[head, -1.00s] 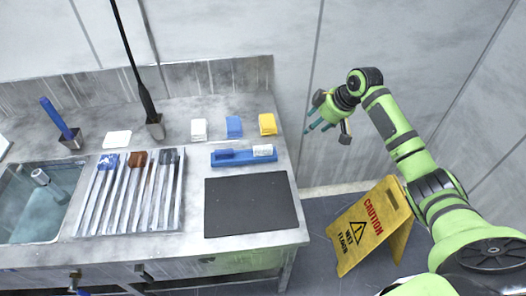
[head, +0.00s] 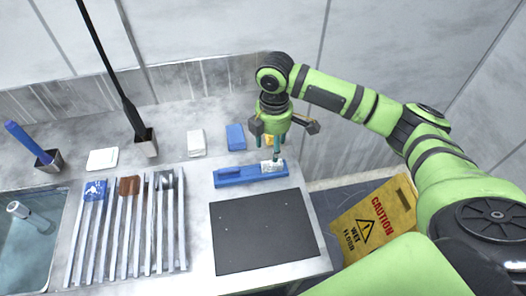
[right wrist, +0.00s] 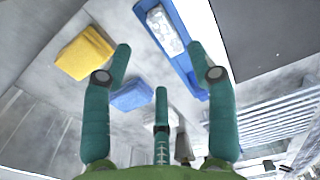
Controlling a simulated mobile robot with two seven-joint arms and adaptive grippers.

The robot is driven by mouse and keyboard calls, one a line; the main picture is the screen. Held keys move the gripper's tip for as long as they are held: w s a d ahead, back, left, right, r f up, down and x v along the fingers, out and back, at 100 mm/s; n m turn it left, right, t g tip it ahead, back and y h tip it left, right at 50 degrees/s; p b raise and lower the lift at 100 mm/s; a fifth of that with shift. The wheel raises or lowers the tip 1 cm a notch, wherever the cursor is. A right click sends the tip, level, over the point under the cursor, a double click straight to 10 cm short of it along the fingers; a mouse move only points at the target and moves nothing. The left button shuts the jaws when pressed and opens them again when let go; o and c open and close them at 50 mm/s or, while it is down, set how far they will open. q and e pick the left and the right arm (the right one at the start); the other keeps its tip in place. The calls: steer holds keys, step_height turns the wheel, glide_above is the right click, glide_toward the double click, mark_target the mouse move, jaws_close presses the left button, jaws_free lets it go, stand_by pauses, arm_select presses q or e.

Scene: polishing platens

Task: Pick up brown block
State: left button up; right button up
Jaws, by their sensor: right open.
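The brown block (head: 129,186) lies on the ribbed metal rack (head: 110,245), between a blue block (head: 95,189) and a dark grey block (head: 166,179). My right gripper (head: 277,155) is open and empty, pointing down over the right end of the blue tray, well to the right of the brown block. Its spread teal fingers also show in the right wrist view (right wrist: 167,75). I cannot make out the brown block in that view. My left gripper is not in view.
The blue tray (head: 233,177) holds a white piece (head: 269,166). White and blue blocks (head: 235,137) stand behind it; a yellow block (right wrist: 83,52) is partly hidden by my gripper. A black mat (head: 262,232) lies in front. Tall tools stand in holders (head: 146,143) at the back.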

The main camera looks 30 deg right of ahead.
mark_target(272, 163)
steer(key=shift+f, duration=0.35)
steer(key=f+p, duration=0.1)
steer(key=f, duration=0.1)
steer(key=shift+s+f+p, duration=0.3)
steer(key=shift+s+p, duration=0.1)
step_height(272, 163, down, 3)
steer(key=shift+w+r+p, duration=0.1)
steer(key=shift+r+p, duration=0.1)
steer(key=shift+p, duration=0.1)
steer(key=shift+w+f, duration=0.1)
steer(key=shift+f, duration=0.3)
steer(key=shift+c, duration=0.4)
jaws_close()
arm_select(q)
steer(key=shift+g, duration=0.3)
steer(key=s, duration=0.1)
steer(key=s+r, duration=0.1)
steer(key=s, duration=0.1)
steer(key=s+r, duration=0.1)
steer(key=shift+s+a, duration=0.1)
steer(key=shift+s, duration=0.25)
